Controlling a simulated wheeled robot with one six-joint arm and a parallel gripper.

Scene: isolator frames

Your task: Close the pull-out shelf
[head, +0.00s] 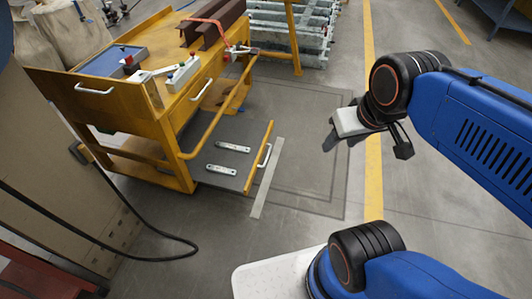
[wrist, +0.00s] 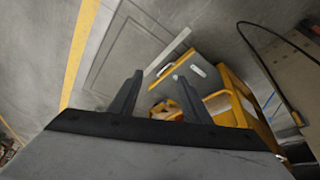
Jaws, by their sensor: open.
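The pull-out shelf (head: 208,172) is drawn out from the lower part of a yellow cart (head: 165,128). It has a grey surface, a yellow front edge and a white handle (head: 264,156) facing right. Two metal plates (head: 227,147) lie on it. The shelf (wrist: 197,52) and its handle (wrist: 166,69) also show in the wrist view, beyond the fingertips. My gripper (head: 366,147) is open and empty, in the air to the right of the shelf, apart from the handle. Its two fingers show spread in the wrist view (wrist: 159,76).
A drawer with a white handle (head: 202,91) sits above the shelf. Tools and a red-brown beam (head: 212,22) lie on the cart top. A black cable (head: 150,258) runs along the floor at lower left. The floor between shelf and gripper is clear.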

